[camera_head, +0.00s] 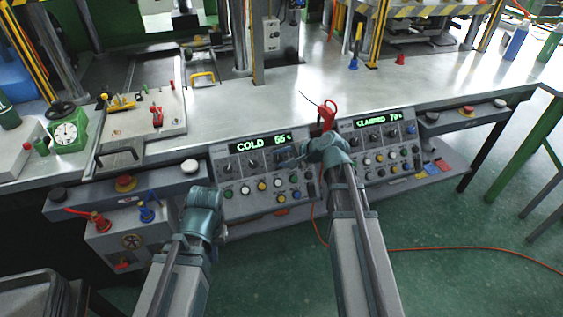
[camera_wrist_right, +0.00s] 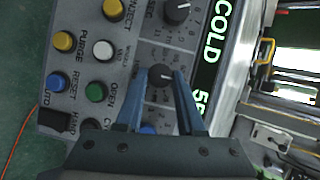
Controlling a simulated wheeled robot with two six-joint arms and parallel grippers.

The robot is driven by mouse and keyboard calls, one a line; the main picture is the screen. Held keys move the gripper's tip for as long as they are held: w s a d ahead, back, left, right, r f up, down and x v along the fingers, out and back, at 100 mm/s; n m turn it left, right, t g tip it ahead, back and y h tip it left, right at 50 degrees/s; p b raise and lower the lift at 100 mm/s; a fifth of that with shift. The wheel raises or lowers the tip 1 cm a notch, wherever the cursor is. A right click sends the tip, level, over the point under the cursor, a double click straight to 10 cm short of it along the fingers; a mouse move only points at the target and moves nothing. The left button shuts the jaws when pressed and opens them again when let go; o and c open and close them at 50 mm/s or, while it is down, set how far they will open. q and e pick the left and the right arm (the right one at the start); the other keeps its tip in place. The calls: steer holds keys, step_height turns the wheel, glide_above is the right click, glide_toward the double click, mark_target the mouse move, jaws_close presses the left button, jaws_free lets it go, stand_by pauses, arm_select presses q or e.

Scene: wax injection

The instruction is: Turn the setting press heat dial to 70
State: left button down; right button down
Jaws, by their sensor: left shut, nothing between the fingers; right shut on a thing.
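The left control panel (camera_head: 232,169) has a green display (camera_head: 264,142) reading COLD and a number that looks like 55. My right gripper (camera_head: 285,156) reaches this panel's upper right part. In the right wrist view, its two blue fingers (camera_wrist_right: 163,80) are closed around a black dial (camera_wrist_right: 160,74), one on each side. The dial's scale is too small to read. Another black dial (camera_wrist_right: 176,12) sits beside it on the same panel. My left gripper (camera_head: 219,231) is low in front of the panel, away from the dials; its fingers are mostly hidden behind my wrist.
A second panel (camera_head: 380,146) to the right has a display reading CLAMPED and about 70. Several coloured buttons lie close to the held dial, including a green one (camera_wrist_right: 96,92). An orange cable (camera_head: 470,249) runs on the floor.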

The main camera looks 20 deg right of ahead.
steer(key=m, duration=0.1)
steer(key=m+t+b, duration=0.1)
steer(key=m+b, duration=0.1)
steer(key=shift+s+f+m+t, duration=0.25)
steer(key=shift+f+m+t, duration=0.05)
steer(key=shift+m+t, duration=0.1)
steer(key=shift+m+t+b, duration=0.4)
steer(key=shift+m+b, duration=0.35)
steer(key=shift+m, duration=0.45)
steer(key=c, duration=0.5)
jaws_free()
steer(key=shift+r, duration=0.1)
